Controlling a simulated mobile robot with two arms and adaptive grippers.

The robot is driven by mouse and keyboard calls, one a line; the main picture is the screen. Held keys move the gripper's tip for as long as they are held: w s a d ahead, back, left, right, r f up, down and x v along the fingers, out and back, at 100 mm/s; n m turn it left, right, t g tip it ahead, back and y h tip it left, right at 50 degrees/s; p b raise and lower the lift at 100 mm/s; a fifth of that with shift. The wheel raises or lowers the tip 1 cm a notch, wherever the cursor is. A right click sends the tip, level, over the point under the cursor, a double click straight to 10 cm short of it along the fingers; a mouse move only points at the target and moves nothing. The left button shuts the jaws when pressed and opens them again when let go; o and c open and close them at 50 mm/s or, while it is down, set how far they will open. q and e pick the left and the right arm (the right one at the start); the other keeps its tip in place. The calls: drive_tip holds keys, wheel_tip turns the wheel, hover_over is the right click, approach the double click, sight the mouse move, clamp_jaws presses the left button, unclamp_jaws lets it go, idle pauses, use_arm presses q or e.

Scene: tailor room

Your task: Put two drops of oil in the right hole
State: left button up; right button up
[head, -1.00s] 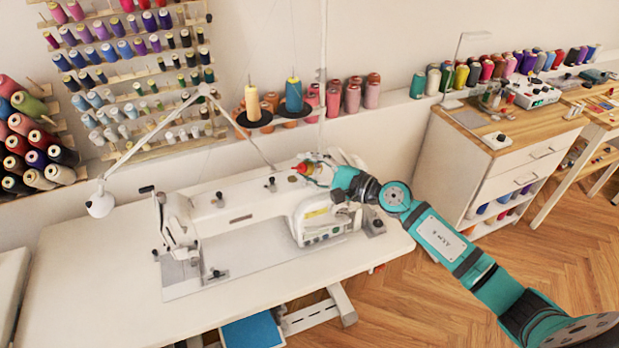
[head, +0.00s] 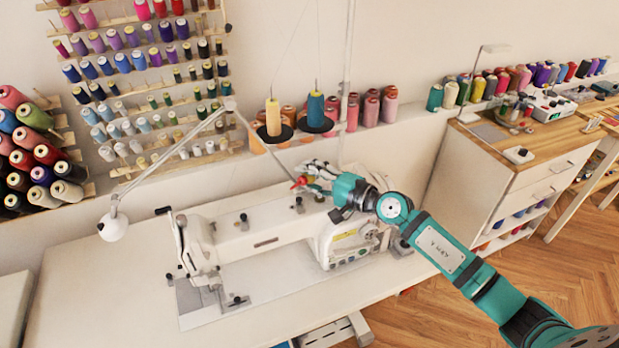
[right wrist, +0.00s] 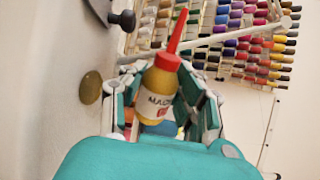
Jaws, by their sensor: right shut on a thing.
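The white sewing machine (head: 255,238) stands on the pale table, with small dark knobs along the top of its arm. My right gripper (head: 312,184) is above the right part of the machine's top, shut on an oil bottle (right wrist: 159,90). The bottle has a yellow body, a printed label, a red cap and a long red nozzle pointing away from the palm. Only its red part (head: 299,183) shows clearly in the head view. The right wrist view shows a round brass-coloured disc (right wrist: 91,87) beside the gripper. I cannot make out the right hole. My left gripper is out of view.
A yellow thread cone (head: 272,117) and a blue cone (head: 315,108) stand on dark discs behind the machine. A thin lamp arm (head: 185,138) crosses behind its left part. The white tabletop (head: 110,290) is clear at the left. A drawer cabinet (head: 520,190) stands right.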

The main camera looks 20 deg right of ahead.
drive_tip(key=shift+f+n+b, duration=0.15)
drive_tip(key=shift+n+b, duration=0.15)
drive_tip(key=shift+b, duration=0.05)
drive_tip(key=shift+w, duration=0.1)
drive_tip(key=shift+d, duration=0.1)
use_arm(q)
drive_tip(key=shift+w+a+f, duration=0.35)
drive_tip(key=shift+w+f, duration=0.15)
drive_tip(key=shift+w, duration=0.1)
use_arm(e)
drive_tip(key=shift+s, duration=0.2)
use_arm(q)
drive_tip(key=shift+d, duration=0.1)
use_arm(e)
drive_tip(key=n, duration=0.3)
drive_tip(key=shift+r+t+h, duration=0.3)
drive_tip(key=shift+r+h, duration=0.1)
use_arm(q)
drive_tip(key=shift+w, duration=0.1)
